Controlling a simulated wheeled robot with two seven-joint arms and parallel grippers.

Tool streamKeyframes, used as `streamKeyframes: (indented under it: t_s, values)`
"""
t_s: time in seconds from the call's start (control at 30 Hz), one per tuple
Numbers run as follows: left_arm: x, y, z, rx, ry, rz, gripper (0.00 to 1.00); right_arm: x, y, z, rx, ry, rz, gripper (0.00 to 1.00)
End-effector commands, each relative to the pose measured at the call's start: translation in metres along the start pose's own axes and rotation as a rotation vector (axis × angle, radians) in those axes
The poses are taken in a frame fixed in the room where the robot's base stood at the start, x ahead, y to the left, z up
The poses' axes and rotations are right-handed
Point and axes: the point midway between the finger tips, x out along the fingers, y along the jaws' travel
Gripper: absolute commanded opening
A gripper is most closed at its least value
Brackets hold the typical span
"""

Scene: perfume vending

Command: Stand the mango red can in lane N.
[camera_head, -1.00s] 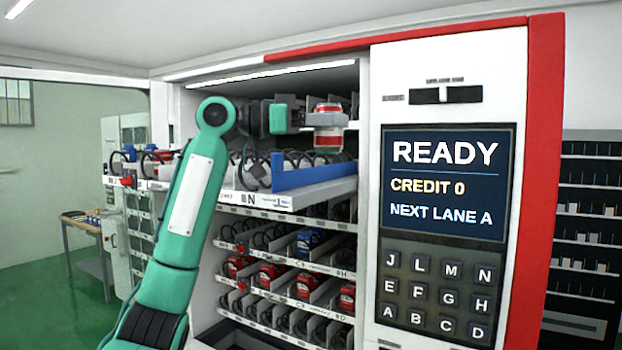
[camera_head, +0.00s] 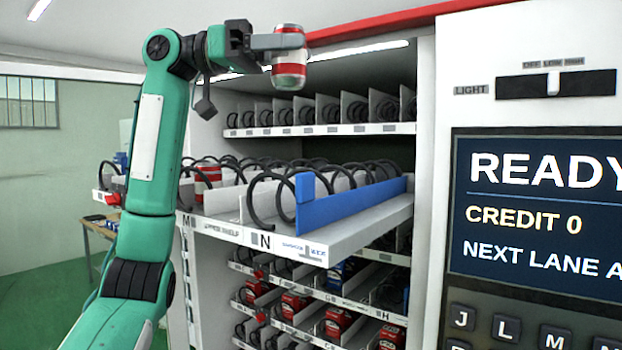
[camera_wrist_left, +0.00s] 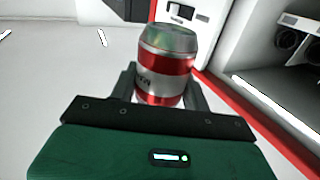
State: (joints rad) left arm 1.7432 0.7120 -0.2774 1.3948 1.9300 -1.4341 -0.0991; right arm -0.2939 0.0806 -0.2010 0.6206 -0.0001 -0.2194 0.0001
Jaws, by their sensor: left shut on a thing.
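My left gripper (camera_head: 283,42) is shut on the red and silver-white can (camera_head: 290,70), held upright high above the pulled-out shelf. The can also shows between the fingers in the left wrist view (camera_wrist_left: 166,70), with part of its lettering visible; I cannot read the flavour. Lane N (camera_head: 264,240) is marked on the shelf's front edge below the can. A black coil (camera_head: 252,200) stands at its front left, and a blue divider (camera_head: 352,203) lies along the right. The can is clear of the shelf. My right gripper is not in view.
Another red and white can (camera_head: 207,176) stands behind coils by lane M, at left. An upper shelf (camera_head: 320,130) with coils is behind the pulled-out shelf. Lower shelves hold red and blue items. The keypad and screen panel (camera_head: 540,205) stands at right.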

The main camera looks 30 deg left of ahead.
Motion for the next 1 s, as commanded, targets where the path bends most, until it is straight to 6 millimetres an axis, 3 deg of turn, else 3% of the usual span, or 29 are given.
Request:
streamKeyframes:
  t_s: [0.1,0.2,0.33,0.57,0.8,1.0]
  values:
    - [0.000,-0.002,0.023,-0.004,-0.003,-0.003,0.21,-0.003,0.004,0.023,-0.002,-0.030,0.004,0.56]
    - [0.000,-0.001,0.041,-0.004,-0.003,-0.003,0.21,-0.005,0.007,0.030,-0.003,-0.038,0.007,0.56]
    - [0.000,-0.002,0.062,-0.004,-0.003,-0.003,0.21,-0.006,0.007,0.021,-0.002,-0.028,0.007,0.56]
    - [0.000,-0.001,0.099,-0.004,-0.002,-0.003,0.21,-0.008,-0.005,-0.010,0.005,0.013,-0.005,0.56]
    - [0.000,-0.001,0.130,-0.004,0.000,-0.003,0.21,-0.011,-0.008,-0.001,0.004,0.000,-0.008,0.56]
    - [0.000,-0.001,0.141,-0.002,0.001,-0.001,0.21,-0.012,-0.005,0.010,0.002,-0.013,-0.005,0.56]
